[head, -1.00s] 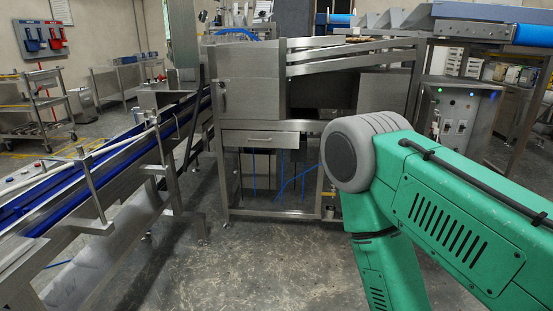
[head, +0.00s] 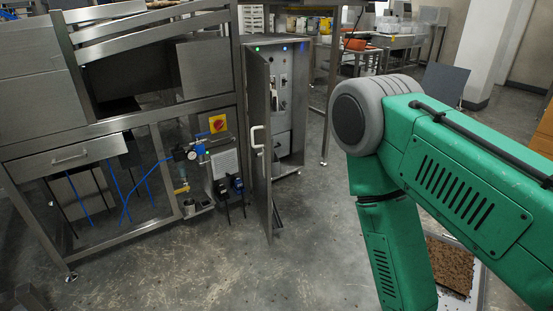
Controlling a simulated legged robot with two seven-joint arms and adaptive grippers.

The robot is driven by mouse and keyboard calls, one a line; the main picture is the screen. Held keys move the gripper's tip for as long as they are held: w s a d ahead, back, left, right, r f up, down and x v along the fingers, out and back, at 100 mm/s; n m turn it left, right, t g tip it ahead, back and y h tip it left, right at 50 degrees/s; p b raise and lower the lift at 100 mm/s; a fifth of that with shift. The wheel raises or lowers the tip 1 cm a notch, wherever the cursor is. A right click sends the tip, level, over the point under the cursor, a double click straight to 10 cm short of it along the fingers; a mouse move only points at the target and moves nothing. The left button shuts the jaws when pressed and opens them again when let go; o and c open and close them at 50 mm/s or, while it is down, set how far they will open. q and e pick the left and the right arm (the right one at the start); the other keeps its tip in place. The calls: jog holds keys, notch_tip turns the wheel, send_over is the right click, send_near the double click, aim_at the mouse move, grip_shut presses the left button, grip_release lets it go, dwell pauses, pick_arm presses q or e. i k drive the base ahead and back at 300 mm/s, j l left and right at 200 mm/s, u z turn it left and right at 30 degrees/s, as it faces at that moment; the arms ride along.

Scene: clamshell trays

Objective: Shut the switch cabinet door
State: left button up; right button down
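The switch cabinet (head: 296,85) stands right of the middle in the head view, a grey metal box with green and blue lights along its top edge. Its door (head: 257,185) stands open, swung out toward me and seen almost edge-on, with a pale handle (head: 256,140) on its left face. Switches and small panels show inside the cabinet. My green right arm fills the right side of the view, well in front of the cabinet and apart from the door. Its gripper is below the picture. My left gripper is not in view.
A steel machine frame with a drawer (head: 70,155) stands left of the cabinet. Blue tubing, a valve (head: 192,150) and a red-yellow switch (head: 218,123) are beside the door. A tray of brown bits (head: 450,265) is behind my arm. The floor before the door is clear.

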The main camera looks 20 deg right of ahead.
aim_at(260, 109)
jog(key=z, duration=0.5)
jog(key=i+l+z, duration=0.1)
jog(key=i, duration=1)
jog(key=i+l, duration=0.15)
jog(key=i, duration=1)
jog(key=l+z, duration=0.05)
